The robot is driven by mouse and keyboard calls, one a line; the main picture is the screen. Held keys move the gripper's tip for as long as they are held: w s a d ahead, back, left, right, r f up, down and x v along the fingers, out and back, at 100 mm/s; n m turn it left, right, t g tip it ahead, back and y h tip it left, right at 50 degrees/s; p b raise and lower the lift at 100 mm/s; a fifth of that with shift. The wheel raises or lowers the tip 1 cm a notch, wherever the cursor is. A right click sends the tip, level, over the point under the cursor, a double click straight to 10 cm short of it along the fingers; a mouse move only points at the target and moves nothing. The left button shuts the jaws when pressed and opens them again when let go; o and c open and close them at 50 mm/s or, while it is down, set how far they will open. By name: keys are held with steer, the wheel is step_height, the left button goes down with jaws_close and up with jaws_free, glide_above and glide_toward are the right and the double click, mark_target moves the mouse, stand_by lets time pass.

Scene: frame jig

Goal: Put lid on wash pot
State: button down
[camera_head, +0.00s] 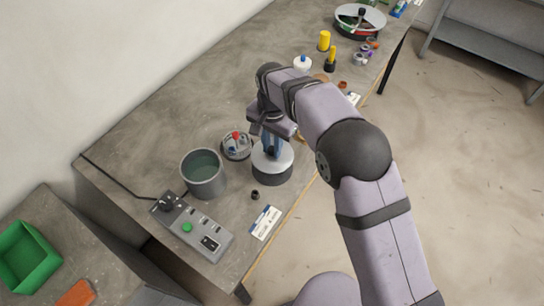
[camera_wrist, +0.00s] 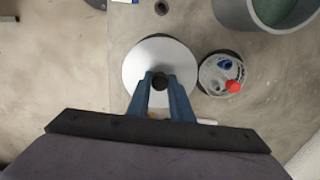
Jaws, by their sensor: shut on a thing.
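A grey open pot (camera_head: 187,180) holding dark green liquid stands on the bench, left of my gripper; its rim also shows at the top right of the wrist view (camera_wrist: 234,14). A round pale lid (camera_head: 262,163) with a dark knob lies under my gripper, above a dark grey round side; I cannot tell whether that side is the lid's own or a separate base. The lid also shows in the wrist view (camera_wrist: 142,68). My gripper (camera_wrist: 160,84) has its blue fingers shut on the lid's knob. The lid is beside the pot, not over it.
A small round basket (camera_head: 237,146) with red and blue parts stands between pot and lid. A control box (camera_head: 194,227) with a green button, a small dark ring (camera_head: 255,195) and a label card (camera_head: 265,222) are nearby. Bottles and a round tray (camera_head: 360,20) are farther back.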

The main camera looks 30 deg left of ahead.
mark_target(272, 149)
steer(key=shift+r+b, duration=0.35)
steer(key=shift+r, duration=1.7)
steer(key=shift+r, duration=0.1)
steer(key=shift+r+p, duration=0.55)
steer(key=shift+p, duration=0.35)
